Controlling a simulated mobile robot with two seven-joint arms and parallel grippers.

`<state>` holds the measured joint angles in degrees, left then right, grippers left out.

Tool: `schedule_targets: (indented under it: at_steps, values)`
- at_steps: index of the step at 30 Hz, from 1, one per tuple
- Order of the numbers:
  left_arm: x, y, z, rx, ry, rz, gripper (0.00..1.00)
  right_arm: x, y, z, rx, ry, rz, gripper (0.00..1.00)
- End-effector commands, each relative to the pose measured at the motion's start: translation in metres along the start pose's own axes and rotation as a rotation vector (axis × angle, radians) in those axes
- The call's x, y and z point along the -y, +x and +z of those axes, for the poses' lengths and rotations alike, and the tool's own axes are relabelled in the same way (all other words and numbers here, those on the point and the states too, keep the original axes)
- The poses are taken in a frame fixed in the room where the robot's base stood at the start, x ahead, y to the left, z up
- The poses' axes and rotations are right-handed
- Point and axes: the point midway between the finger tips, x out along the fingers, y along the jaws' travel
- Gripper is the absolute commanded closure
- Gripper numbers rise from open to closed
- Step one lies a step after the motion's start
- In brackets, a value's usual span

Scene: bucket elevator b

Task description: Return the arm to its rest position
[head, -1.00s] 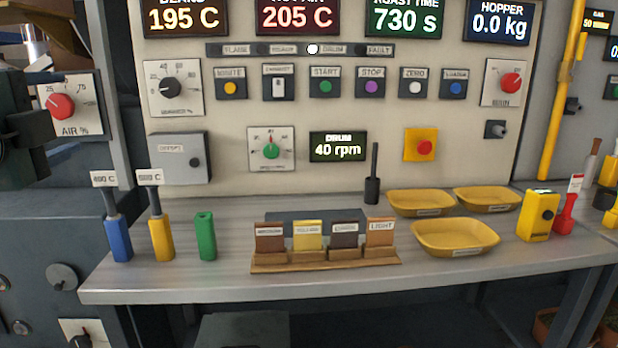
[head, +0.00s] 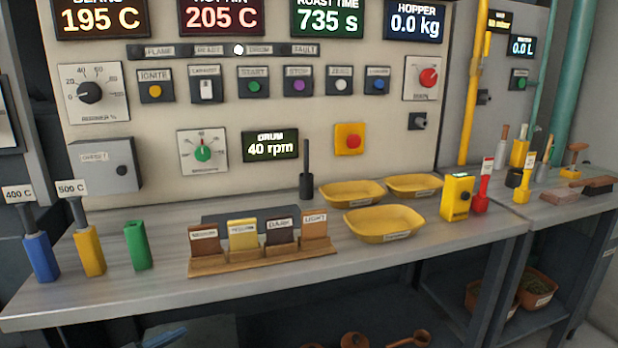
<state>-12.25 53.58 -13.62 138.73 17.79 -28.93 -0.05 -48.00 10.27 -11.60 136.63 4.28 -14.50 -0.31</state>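Neither of my grippers shows in the head view now, and no part of my arms can be made out. The control panel (head: 300,100) stands upright behind a grey bench (head: 330,262). The drum display (head: 270,147) reads 40 rpm and the roast time display (head: 327,20) reads 735 s. One lamp (head: 238,50) in the status strip is lit white.
On the bench stand blue (head: 41,257), yellow (head: 89,251) and green (head: 138,246) holders, a wooden card rack (head: 245,258), yellow trays (head: 385,225) and a yellow box (head: 457,197). A second bench (head: 560,212) with tools is at right. The front bench edge is clear.

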Motion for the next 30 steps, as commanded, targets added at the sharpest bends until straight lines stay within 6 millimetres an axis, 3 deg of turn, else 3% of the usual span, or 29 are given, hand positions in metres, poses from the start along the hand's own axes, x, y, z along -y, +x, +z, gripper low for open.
schedule_targets:
  at_steps: [1, 6, 15, 19, 21, 30]
  values:
    - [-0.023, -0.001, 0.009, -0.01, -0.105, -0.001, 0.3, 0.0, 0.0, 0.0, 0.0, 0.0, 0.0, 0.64]
    - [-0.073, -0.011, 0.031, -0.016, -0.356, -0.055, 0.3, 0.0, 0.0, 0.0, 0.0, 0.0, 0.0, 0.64]
    - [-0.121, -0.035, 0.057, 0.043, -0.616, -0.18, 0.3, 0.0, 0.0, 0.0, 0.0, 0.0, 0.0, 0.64]
    - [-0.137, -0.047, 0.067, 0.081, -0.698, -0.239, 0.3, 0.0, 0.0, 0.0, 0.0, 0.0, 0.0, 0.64]
    - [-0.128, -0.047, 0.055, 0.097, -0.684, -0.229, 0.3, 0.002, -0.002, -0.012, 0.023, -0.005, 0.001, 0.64]
    - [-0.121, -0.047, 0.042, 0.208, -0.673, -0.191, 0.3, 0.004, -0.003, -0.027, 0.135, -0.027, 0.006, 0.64]
